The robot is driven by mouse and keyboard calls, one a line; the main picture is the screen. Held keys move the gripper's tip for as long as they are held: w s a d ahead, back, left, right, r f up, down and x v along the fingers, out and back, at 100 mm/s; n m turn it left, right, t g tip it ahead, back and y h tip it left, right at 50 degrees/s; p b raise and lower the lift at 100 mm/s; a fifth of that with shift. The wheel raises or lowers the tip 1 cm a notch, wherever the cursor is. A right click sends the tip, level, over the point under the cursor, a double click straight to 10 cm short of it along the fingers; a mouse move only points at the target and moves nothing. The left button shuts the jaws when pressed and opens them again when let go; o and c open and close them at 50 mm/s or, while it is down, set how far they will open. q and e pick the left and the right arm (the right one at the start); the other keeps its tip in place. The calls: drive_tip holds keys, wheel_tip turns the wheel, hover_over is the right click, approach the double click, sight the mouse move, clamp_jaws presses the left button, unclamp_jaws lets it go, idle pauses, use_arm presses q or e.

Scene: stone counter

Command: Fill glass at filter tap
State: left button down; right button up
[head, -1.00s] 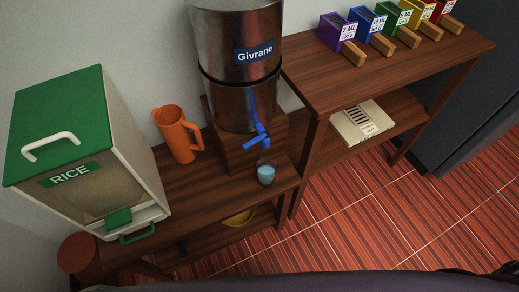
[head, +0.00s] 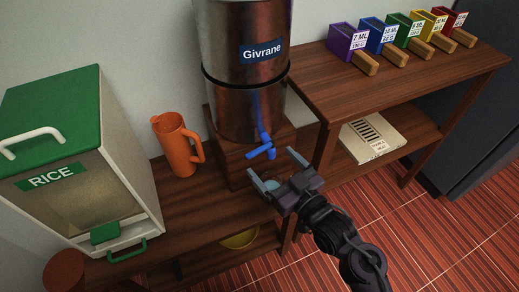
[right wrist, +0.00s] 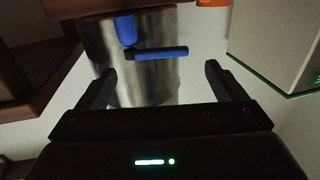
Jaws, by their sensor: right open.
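The steel water filter (head: 240,95), labelled Givrane, stands on a wooden block on the low shelf unit. Its blue tap (head: 262,149) sticks out at the front, and in the right wrist view the blue tap lever (right wrist: 162,53) lies across the top, ahead of the fingers. My left gripper is not in view.
An orange jug (head: 178,145) and a rice dispenser (head: 85,165) stand left of the filter. Several coloured scoop boxes (head: 348,41) line the higher shelf at right. A yellow bowl (head: 240,238) sits on the lower shelf. Floor (head: 435,235) is clear at right.

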sight(261, 151)
drive_tip(key=x, duration=0.6)
drive_tip(key=shift+w+a, duration=0.15)
drive_tip(key=shift+w, duration=0.05)
